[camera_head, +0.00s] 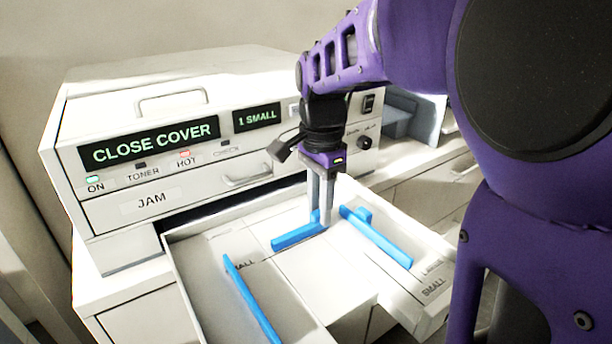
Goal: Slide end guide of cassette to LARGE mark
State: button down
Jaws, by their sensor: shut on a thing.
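The open white cassette (205,247) sticks out from the front of the printer. A short blue guide (297,238), which I take as the end guide, lies across its middle. Two longer blue guides run lengthwise, one at the left (249,297) and one at the right (378,238). My gripper (322,217) points down and is shut at the right end of the short blue guide, with its fingers hiding part of it. A LARGE mark (432,268) shows on the right edge, above a SMALL mark (434,287). Another mark at the left is partly covered.
The white printer (120,160) stands close behind, with a display reading CLOSE COVER (155,143) and another reading 1 SMALL. My purple arm fills the right side and hides the area there. A grey object (410,117) stands behind the printer's right side.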

jog(key=shift+w+a+r, duration=0.15)
jog(key=shift+w+r, duration=0.05)
jog(key=shift+w, duration=0.05)
jog(key=w, duration=0.1)
jog(key=w+a+p, duration=0.1)
jog(key=w+p, duration=0.1)
jog(key=shift+a, duration=0.3)
jog(key=shift+w+a+f+p, duration=0.1)
jog(key=shift+w+a+p, duration=0.15)
jog(key=shift+w+p, duration=0.1)
jog(key=c, duration=0.8)
grip_release()
jog(key=shift+o, duration=0.2)
notch_tip(320, 180, up, 17)
jog(key=p, duration=0.2)
jog(key=shift+r+p, duration=0.2)
jog(key=shift+p, duration=0.15)
